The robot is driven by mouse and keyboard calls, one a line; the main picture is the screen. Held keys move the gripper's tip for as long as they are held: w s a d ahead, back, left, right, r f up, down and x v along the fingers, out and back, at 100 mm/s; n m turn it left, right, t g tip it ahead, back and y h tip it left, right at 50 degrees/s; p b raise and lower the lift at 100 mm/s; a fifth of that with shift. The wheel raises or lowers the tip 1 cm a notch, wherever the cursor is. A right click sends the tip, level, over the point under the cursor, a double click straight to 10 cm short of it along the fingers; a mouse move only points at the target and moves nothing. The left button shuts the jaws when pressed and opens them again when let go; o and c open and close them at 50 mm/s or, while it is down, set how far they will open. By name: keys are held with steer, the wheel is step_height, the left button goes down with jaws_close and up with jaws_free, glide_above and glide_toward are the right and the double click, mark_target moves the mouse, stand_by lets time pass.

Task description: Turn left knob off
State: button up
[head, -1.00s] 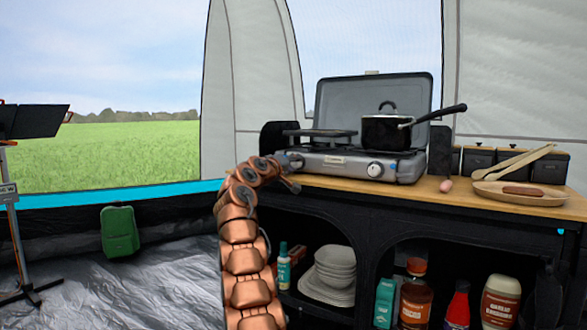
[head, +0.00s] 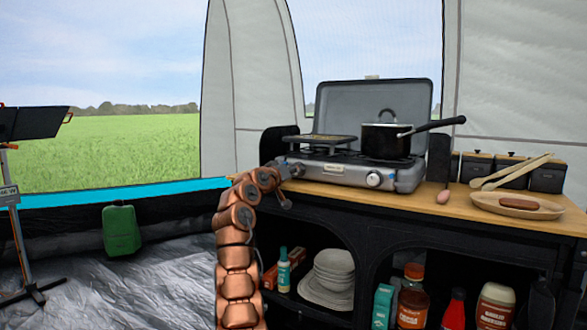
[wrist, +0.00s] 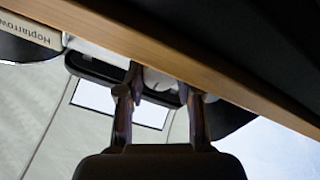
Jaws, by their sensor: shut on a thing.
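The silver camping stove (head: 330,172) stands with its lid up on the wooden counter. Its right knob (head: 374,179) shows on the front panel. My gripper (head: 292,171) is at the left end of that panel and hides the left knob in the head view. In the wrist view my gripper (wrist: 160,88) has its two fingers beside a pale rounded piece, the left knob (wrist: 156,78), just past the counter edge. The fingers are closed on it. The knob's pointer cannot be made out.
A black pot (head: 385,140) sits on the right burner, its handle pointing right. The wooden counter's front edge (wrist: 190,62) runs close to my fingers. A plate (head: 490,203) with tongs lies right of the stove. Shelves below hold bowls (head: 333,270) and bottles.

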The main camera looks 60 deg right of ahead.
steer(key=shift+f, duration=0.1)
stand_by(0.3)
steer(key=o, duration=1.2)
steer(key=shift+c, duration=0.2)
steer(key=shift+a, duration=0.15)
steer(key=a, duration=1.1)
steer(key=shift+s+a, duration=0.25)
steer(key=shift+a, duration=0.1)
steer(key=shift+d, duration=0.1)
stand_by(0.3)
